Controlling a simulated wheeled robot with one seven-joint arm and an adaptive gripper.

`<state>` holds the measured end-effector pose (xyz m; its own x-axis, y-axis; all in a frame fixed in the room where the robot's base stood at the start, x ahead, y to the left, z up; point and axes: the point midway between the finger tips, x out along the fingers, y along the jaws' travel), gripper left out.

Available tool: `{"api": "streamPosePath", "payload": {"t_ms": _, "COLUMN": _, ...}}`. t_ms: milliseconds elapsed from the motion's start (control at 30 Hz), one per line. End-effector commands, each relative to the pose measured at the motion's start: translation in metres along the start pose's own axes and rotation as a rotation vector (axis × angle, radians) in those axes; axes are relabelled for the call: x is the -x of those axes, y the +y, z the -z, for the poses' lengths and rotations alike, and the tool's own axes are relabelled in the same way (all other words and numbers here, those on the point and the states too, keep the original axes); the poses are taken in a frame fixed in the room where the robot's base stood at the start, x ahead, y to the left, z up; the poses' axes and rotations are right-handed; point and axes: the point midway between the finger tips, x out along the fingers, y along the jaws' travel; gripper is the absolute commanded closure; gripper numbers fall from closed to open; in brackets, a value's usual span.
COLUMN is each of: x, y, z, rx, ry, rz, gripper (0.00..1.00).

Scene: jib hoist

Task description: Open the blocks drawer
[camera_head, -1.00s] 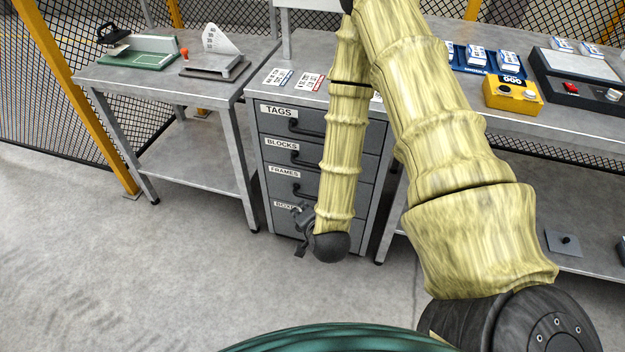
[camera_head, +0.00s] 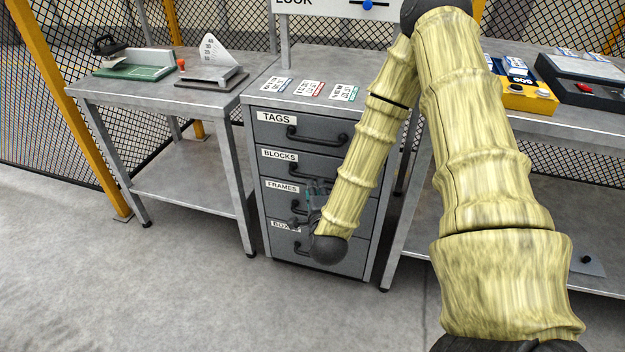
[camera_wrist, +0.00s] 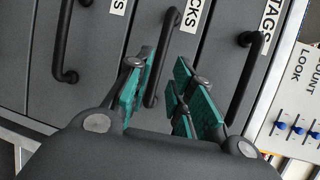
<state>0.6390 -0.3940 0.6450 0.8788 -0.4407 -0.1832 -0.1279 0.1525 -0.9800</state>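The blocks drawer (camera_head: 274,165) is a grey drawer front, second from the top of the cabinet, with a white label and a dark bar handle. It looks shut, and my arm hides its right part in the head view. My gripper (camera_head: 312,203) is in front of the drawers. In the wrist view, my gripper (camera_wrist: 166,92) is open, with teal pads on either side of the blocks handle (camera_wrist: 167,45). The handle's lower end shows between the fingers. I cannot tell whether the pads touch it.
The tags drawer (camera_head: 272,133) is above; the frames drawer (camera_head: 269,199) and the bottom drawer (camera_head: 284,255) are below. All look shut. Cards (camera_head: 309,88) lie on the cabinet top. Tables stand left (camera_head: 97,88) and right. The floor (camera_head: 180,290) in front is clear.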

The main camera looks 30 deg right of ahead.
Motion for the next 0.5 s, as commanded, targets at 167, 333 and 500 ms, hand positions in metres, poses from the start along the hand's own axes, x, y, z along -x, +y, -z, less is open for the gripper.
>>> {"api": "streamPosePath", "payload": {"t_ms": 167, "x": -0.03, "y": 0.0, "z": 0.0, "rx": 0.003, "ry": 0.0, "rz": 0.002, "gripper": 0.77}}
{"api": "streamPosePath", "payload": {"t_ms": 333, "x": -0.055, "y": 0.0, "z": 0.0, "rx": 0.002, "ry": 0.0, "rz": 0.002, "gripper": 0.77}}
{"api": "streamPosePath", "payload": {"t_ms": 500, "x": -0.07, "y": 0.0, "z": 0.0, "rx": 0.001, "ry": 0.0, "rz": 0.001, "gripper": 0.77}}
